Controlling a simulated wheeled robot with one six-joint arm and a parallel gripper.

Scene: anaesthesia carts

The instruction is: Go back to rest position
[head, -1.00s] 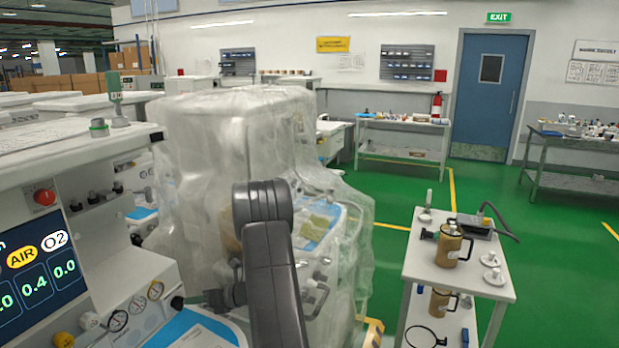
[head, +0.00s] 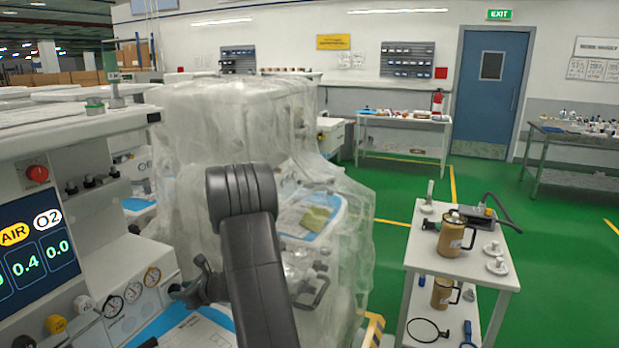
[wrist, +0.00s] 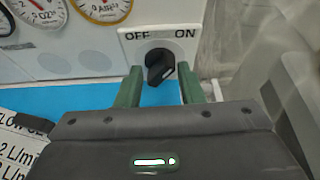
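My gripper (wrist: 160,84) shows in the wrist view with its two green fingers apart and nothing held between them. A black rotary knob (wrist: 159,66) on a white plate marked OFF and ON lies just past the fingertips, in line with the gap. I cannot tell whether a finger touches it. The anaesthesia cart (head: 95,240) with a lit screen (head: 35,255) stands at the left, beside the arm.
A machine under clear plastic sheeting (head: 235,125) stands close behind my arm. A white trolley (head: 425,255) with brown canisters stands at the right. Green floor (head: 400,195) is open between the trolley and the back bench (head: 395,122). Blue worktop (wrist: 85,100) lies below the knob.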

